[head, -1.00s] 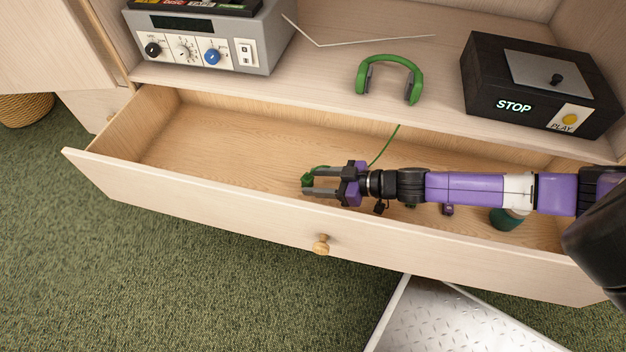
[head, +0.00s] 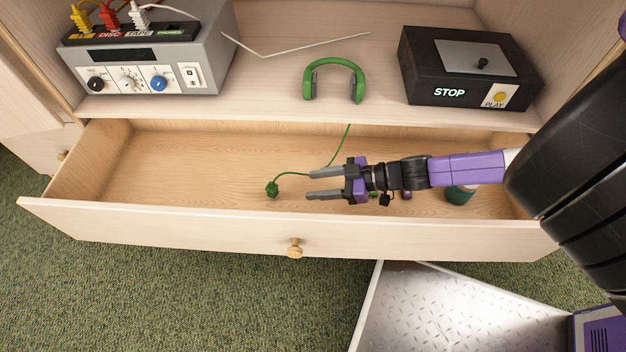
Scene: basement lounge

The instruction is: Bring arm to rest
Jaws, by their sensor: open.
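My gripper (head: 325,185) is open and empty, its two grey fingers pointing left over the open drawer (head: 150,165). My purple and black arm reaches in from the right. A green plug (head: 272,189) on a green cord (head: 308,173) lies in the drawer, just left of my fingertips and apart from them. The cord runs up toward the shelf and passes close to the upper finger. Part of the drawer is hidden behind my arm.
Green headphones (head: 336,66) rest on the shelf above the drawer. A grey device (head: 212,50) with knobs stands left, a black STOP/PLAY box (head: 420,75) right. A dark green object (head: 459,195) lies in the drawer under my arm. The drawer's left half is clear.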

